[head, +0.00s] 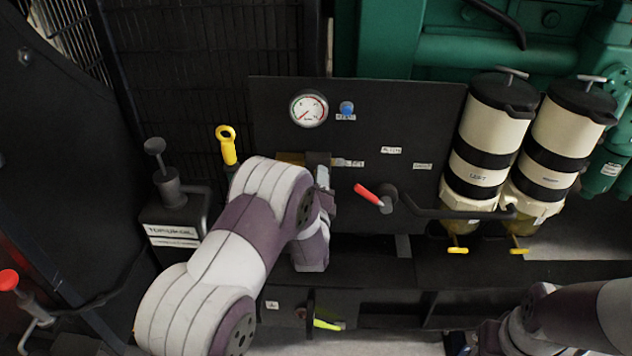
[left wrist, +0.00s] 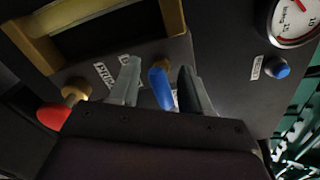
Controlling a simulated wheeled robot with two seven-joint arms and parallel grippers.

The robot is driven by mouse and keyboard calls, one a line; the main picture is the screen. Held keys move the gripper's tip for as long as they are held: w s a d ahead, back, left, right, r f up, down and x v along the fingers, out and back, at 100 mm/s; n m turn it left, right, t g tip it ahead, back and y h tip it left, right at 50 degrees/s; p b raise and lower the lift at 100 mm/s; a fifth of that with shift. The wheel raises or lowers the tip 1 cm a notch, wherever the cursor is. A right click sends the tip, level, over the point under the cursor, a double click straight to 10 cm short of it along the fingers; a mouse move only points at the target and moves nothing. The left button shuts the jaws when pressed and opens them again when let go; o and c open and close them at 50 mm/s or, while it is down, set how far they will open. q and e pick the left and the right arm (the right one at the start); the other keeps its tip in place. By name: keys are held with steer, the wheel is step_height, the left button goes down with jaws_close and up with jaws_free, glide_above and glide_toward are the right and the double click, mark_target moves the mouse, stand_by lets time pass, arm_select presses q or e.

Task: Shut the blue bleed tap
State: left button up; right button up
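In the left wrist view the blue bleed tap (left wrist: 161,88) has a blue lever on a brass stem, below a brass-framed window. My left gripper (left wrist: 160,88) has its two fingers on either side of the blue lever. A narrow gap shows between the lever and the left finger; the right finger is very close to it, and contact cannot be told. In the head view my left gripper (head: 323,190) is at the dark panel, and the arm and gripper hide the blue tap. My right gripper (head: 460,342) shows only in part at the bottom edge.
A red knob (left wrist: 52,114) sits beside my left gripper. The dark panel (head: 440,100) carries a pressure gauge (head: 309,108), a blue button (head: 347,108) and a red-handled valve (head: 368,194). A yellow dipstick (head: 227,146) stands left. Two cream filters (head: 492,130) (head: 551,140) stand right.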

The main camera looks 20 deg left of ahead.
arm_select(q)
steer(key=v, duration=1.2)
steer(key=shift+s, duration=0.3)
steer(key=shift+d, duration=0.1)
